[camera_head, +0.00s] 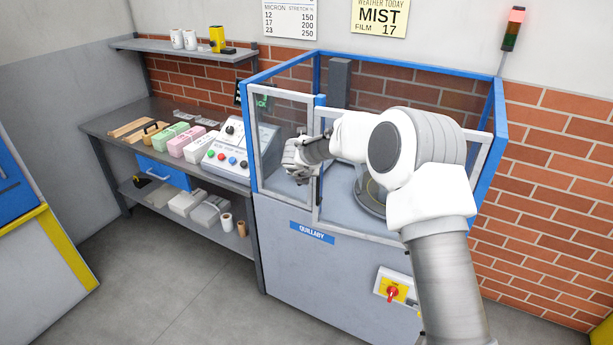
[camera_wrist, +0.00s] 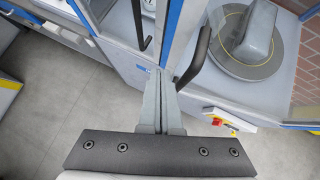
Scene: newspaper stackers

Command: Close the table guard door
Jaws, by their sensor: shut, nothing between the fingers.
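The table guard (camera_head: 497,105) is a blue frame with clear panels on a grey machine. A grey-framed clear panel (camera_head: 282,93) is on its left front, and another grey frame (camera_head: 352,231) is to the right, partly hidden by my arm. In the wrist view, a black handle (camera_wrist: 203,52) is right of a blue post (camera_wrist: 180,32), and a second black handle (camera_wrist: 138,28) is left of it. My gripper (camera_wrist: 170,80) is shut and empty, its tips near the post's foot and the right handle. I cannot tell contact. My gripper (camera_head: 301,177) is also at the guard's front in the head view.
A round turntable (camera_wrist: 240,70) is inside the guard. A bench (camera_head: 97,127) with a control box (camera_head: 237,160) and several blocks stands left. A red switch (camera_head: 393,292) is on the machine's front. The floor (camera_head: 150,270) in front of the bench is clear.

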